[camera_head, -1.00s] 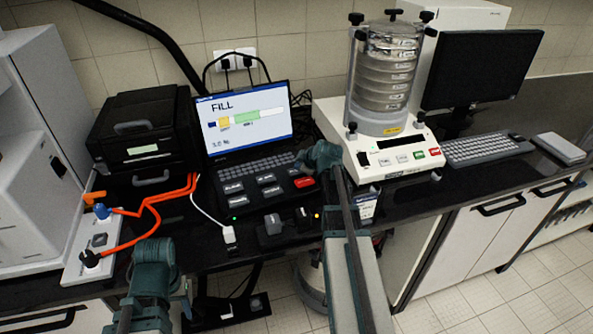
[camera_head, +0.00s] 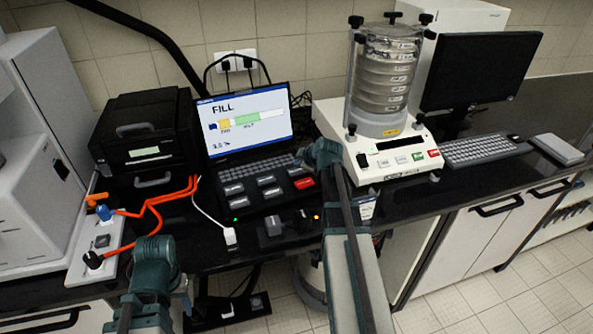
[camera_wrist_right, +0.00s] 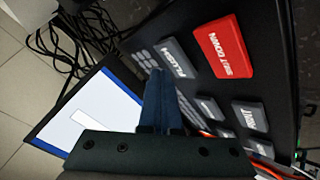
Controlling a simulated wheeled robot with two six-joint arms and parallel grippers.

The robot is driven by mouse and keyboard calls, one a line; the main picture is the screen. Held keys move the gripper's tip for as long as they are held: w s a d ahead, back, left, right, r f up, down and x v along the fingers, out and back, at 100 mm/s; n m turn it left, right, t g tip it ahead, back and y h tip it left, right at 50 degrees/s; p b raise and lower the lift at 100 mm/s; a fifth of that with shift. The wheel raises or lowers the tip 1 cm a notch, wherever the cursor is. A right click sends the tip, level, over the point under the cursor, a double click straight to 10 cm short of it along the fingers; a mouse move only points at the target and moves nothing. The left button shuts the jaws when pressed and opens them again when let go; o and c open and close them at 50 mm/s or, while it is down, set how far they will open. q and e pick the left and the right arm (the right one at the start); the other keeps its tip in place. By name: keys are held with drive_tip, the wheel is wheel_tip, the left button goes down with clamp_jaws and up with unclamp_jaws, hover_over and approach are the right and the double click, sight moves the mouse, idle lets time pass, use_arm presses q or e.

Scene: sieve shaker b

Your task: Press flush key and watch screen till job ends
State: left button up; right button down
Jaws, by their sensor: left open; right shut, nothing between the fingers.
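The laptop screen (camera_head: 244,122) shows FILL above a bar with blue, yellow and green parts; the small figure below is too blurred to read. The grey FLUSH key (camera_wrist_right: 178,58) sits beside the red SHUT DOWN key (camera_wrist_right: 226,46) in the right wrist view. In the head view the red key (camera_head: 303,183) is at the front right of the key block. My right gripper (camera_wrist_right: 165,80) is shut and empty, its tips close to the FLUSH key; I cannot tell whether they touch. My left gripper (camera_head: 152,272) is open, low at the left, its fingers mostly hidden.
A black printer-like box (camera_head: 143,135) stands left of the laptop. Orange cables (camera_head: 150,212) run to a white panel (camera_head: 92,250). The sieve shaker (camera_head: 385,150) and a keyboard (camera_head: 480,149) are at the right. A white cable crosses the bench before the laptop.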

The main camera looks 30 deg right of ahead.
sight(299, 172)
drive_tip(key=shift+r, duration=0.15)
wheel_tip(299, 172, up, 5)
drive_tip(key=p, duration=0.5)
idle(0.6)
